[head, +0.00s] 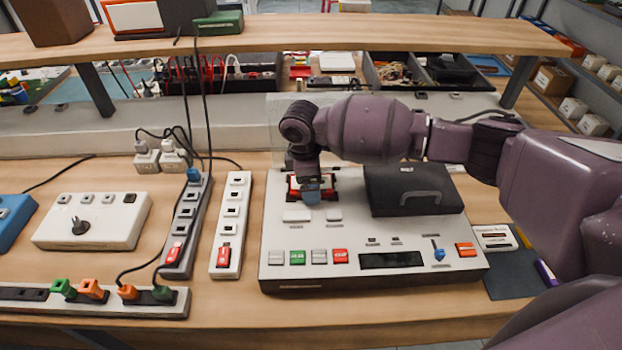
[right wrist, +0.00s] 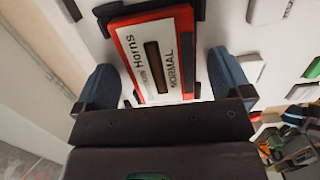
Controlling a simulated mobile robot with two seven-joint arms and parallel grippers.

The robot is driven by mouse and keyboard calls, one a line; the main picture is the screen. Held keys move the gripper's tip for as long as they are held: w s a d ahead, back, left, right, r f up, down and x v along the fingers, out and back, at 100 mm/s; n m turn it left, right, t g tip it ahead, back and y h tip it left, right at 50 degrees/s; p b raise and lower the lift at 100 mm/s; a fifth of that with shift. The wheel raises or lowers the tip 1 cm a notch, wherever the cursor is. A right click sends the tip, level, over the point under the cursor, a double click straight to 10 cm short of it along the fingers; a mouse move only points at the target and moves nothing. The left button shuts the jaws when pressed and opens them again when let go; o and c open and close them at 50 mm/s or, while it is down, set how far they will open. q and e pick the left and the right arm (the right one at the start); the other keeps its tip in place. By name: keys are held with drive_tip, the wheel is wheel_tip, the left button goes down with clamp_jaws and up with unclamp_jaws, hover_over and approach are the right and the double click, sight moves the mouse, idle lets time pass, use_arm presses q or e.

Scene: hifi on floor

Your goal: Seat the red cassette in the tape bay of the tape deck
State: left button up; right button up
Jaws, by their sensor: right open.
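The tape deck (head: 375,232) is a pale console on the bench with buttons along its front. The red cassette (head: 296,186) lies at its upper left, partly hidden by my right gripper (head: 311,192). In the right wrist view the cassette (right wrist: 158,62) has a white label reading "Horns" and "NORMAL". Black corner pieces of the tape bay (right wrist: 199,8) stand around it. I cannot tell whether it sits fully down. The blue fingers of my right gripper (right wrist: 166,82) are open, one on each side of the cassette, with gaps between. My left gripper is out of view.
A black lid (head: 415,190) with a grey handle covers the deck's right part. Power strips (head: 231,225) with plugs and cables stand to the left, beside a white switch box (head: 92,220). A wooden shelf (head: 350,38) spans above the bench.

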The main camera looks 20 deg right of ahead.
drive_tip(key=shift+r, duration=0.1)
drive_tip(key=shift+r, duration=0.3)
wheel_tip(320, 180, up, 16)
drive_tip(key=a+p, duration=0.1)
drive_tip(key=p, duration=0.8)
drive_tip(key=shift+w, duration=0.15)
idle(0.6)
drive_tip(key=shift+a, duration=0.1)
idle(0.4)
